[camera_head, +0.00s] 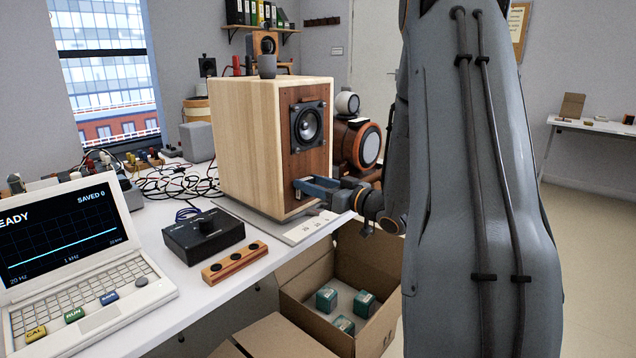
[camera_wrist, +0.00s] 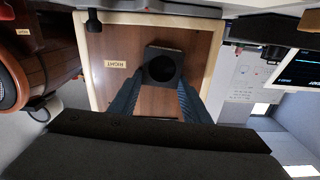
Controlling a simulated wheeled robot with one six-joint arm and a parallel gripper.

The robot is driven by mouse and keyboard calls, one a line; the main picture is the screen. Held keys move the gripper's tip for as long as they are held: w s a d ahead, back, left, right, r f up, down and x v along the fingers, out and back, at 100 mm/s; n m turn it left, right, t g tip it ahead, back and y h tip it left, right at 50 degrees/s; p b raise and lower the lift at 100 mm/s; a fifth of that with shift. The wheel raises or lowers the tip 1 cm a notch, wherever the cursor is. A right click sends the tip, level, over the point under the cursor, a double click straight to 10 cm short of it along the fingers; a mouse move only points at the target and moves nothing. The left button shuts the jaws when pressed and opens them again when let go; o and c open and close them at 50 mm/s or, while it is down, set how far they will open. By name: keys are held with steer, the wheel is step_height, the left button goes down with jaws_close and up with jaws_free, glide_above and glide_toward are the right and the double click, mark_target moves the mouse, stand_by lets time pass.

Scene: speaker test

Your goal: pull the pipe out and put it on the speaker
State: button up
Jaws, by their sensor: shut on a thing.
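The speaker (camera_head: 250,140) is a large pale wooden cabinet with a brown front, standing upright on the white table. A black driver cone (camera_head: 309,126) sits high on that front. My gripper (camera_head: 308,188) is at the lower part of the front. In the wrist view, which is upside down, the pipe (camera_wrist: 163,68) shows a black square flange with a round dark opening, against the brown front. My gripper's blue fingers (camera_wrist: 160,84) are shut on its two sides. How far the pipe sits inside the cabinet cannot be told. My gripper hides it in the head view.
A grey cup (camera_head: 267,66) stands on top of the speaker. A laptop (camera_head: 75,245), a black knob box (camera_head: 203,236) and a wooden block with holes (camera_head: 235,262) lie on the table. An open cardboard box (camera_head: 310,275) with small teal boxes stands below the table edge.

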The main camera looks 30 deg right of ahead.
steer(key=shift+d, duration=0.1)
steer(key=p+v, duration=0.5)
steer(key=v, duration=0.7)
steer(key=shift+s+p, duration=0.3)
stand_by(2.1)
stand_by(0.5)
